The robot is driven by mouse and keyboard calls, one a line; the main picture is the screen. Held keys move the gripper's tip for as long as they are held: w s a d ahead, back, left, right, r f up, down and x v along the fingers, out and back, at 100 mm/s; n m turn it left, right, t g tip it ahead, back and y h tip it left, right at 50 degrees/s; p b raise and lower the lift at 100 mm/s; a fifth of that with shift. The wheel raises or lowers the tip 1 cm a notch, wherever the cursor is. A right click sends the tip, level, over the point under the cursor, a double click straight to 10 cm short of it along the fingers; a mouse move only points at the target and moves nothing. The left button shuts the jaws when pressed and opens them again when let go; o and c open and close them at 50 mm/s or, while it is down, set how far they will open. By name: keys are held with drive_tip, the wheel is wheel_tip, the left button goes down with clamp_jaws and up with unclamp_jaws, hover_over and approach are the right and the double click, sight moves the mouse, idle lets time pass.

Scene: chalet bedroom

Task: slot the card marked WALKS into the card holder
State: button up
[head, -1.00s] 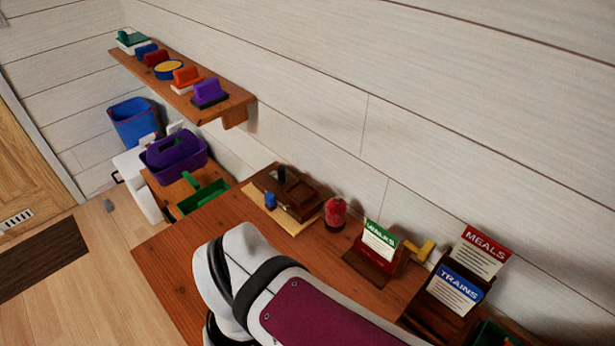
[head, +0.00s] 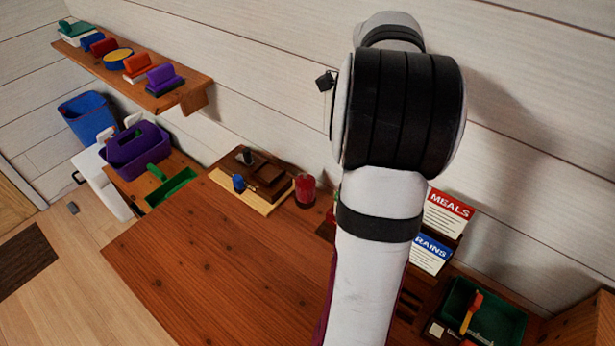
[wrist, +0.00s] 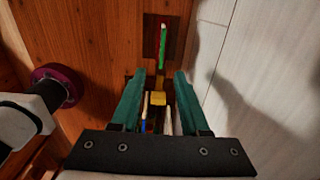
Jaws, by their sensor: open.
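The WALKS card shows in the wrist view as a thin green edge (wrist: 163,47), upright in a small dark brown stand (wrist: 149,36) ahead of my fingertips. In the head view my arm hides most of that card and stand. The dark wooden card holder (head: 408,305) stands right of my arm, with the MEALS card (head: 447,213) at the back and the TRAINS card (head: 430,254) in front, partly covered. My gripper (wrist: 160,76), with two teal fingers, is open, apart from the WALKS card. In the head view it is hidden behind my arm.
A yellow object (wrist: 158,98) lies between my fingers in the wrist view. A red jar (head: 305,189) and a wooden desk set (head: 257,180) stand left of my arm. A green tray (head: 485,318) is at lower right. The wall is close behind; the tabletop (head: 225,255) is clear at left.

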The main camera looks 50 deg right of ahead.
wheel_tip(320, 180, down, 16)
drive_tip(key=shift+d+r, duration=0.2)
drive_tip(key=shift+d, duration=0.05)
clamp_jaws()
idle(1.3)
